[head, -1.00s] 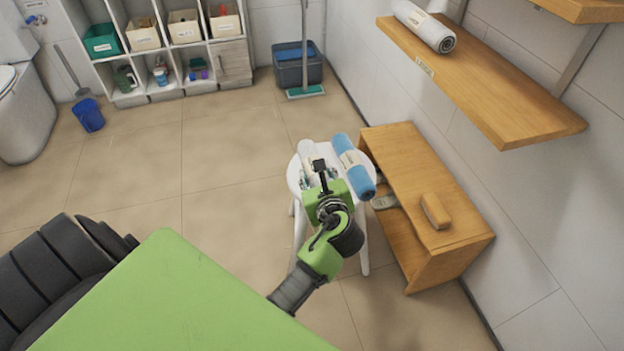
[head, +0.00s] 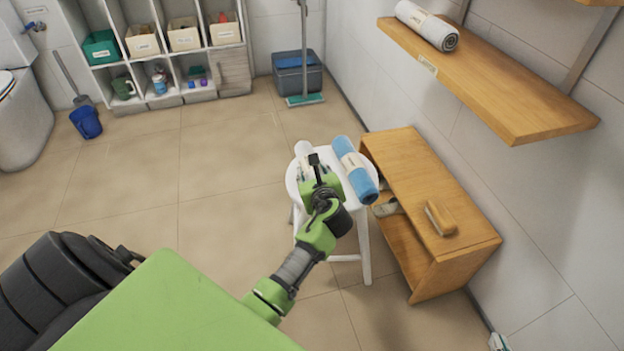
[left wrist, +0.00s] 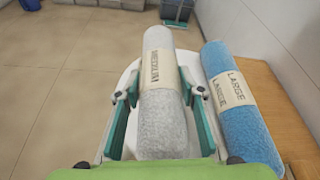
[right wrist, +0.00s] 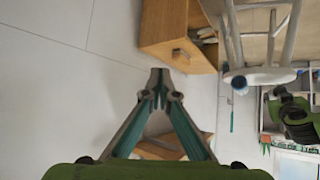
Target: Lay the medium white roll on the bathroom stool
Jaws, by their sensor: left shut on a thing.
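The medium white roll (left wrist: 163,75), with a beige MEDIUM label, lies lengthwise between the fingers of my left gripper (left wrist: 160,93) in the left wrist view. The fingers press on both its sides. In the head view my left gripper (head: 318,172) is over the white stool (head: 296,190) and hides most of the roll (head: 304,148). I cannot tell whether the roll rests on the seat. The blue LARGE roll (head: 355,170) lies on the seat's right side, beside the white one. My right gripper (right wrist: 163,92) is shut and empty in the right wrist view.
A wooden bench (head: 405,170) with a brush (head: 440,218) on top stands close right of the stool. A wall shelf (head: 490,85) above holds a grey-white roll (head: 428,25). Cubbies, a bucket (head: 298,75) and a mop are behind. The floor left of the stool is clear.

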